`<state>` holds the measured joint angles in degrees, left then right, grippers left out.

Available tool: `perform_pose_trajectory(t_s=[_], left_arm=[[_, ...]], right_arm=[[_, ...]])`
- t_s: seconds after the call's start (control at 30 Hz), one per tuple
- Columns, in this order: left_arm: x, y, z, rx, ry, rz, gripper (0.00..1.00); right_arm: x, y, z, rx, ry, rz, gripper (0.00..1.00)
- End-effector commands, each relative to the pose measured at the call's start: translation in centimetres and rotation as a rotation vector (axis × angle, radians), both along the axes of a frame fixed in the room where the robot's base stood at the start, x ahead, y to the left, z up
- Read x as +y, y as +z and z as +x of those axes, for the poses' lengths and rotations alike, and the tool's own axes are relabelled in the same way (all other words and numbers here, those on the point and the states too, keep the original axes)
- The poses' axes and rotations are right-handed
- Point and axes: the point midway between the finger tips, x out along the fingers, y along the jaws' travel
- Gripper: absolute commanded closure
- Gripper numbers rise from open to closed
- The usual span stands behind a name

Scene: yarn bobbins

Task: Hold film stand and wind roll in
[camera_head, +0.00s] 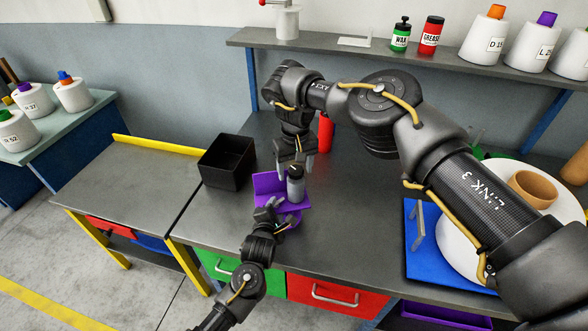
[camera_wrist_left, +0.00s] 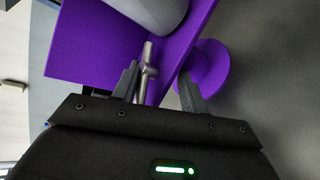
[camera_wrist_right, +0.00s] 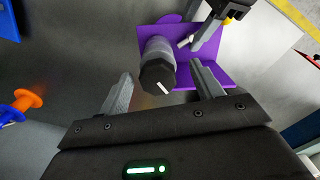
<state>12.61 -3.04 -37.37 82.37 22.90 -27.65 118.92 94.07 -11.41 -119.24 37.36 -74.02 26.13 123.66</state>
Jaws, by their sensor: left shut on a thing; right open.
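The purple film stand (camera_head: 268,183) stands on the workbench, with a back panel and a round purple part near its front. A grey roll (camera_head: 296,190) with a dark knob on top (camera_wrist_right: 157,73) stands upright on it. My left gripper (camera_head: 273,207) is at the stand's front edge; in the left wrist view its fingers (camera_wrist_left: 157,88) are closed about a purple part of the stand, beside a grey metal rod (camera_wrist_left: 149,70). My right gripper (camera_head: 296,163) is open above the roll. In the right wrist view its fingers (camera_wrist_right: 162,88) are spread, with the knob between and beyond them.
A black open bin (camera_head: 227,162) is left of the stand. A red cylinder (camera_head: 325,133) stands behind my right wrist. A blue tray (camera_head: 424,240) and a white round object (camera_head: 457,250) lie to the right. The shelf (camera_head: 330,42) above holds bottles and cones.

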Motion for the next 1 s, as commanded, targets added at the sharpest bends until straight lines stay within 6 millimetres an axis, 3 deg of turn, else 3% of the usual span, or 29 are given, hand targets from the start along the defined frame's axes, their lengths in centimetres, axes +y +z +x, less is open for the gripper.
perform_pose_trajectory(t_s=[0.03,0.4,0.87,0.9,1.0], left_arm=[[-0.2,-2.0,-0.9,0.041,-0.010,0.014,0.96],[-0.1,-2.0,-0.9,0.041,-0.009,0.015,0.96],[-0.1,-2.0,-0.9,0.041,-0.009,0.015,0.96],[-0.1,-2.0,-0.9,0.040,-0.008,0.015,0.54],[0.0,-2.0,-0.9,0.042,-0.006,0.015,0.41]], right_arm=[[0.0,0.4,0.1,-0.003,-0.001,0.002,0.35],[0.0,4.8,0.1,-0.003,0.000,0.000,0.35],[0.0,5.4,0.0,-0.001,0.000,-0.001,0.35],[0.0,5.4,0.0,-0.001,0.000,-0.001,0.35],[0.0,5.4,0.0,-0.001,0.000,-0.001,0.35]])
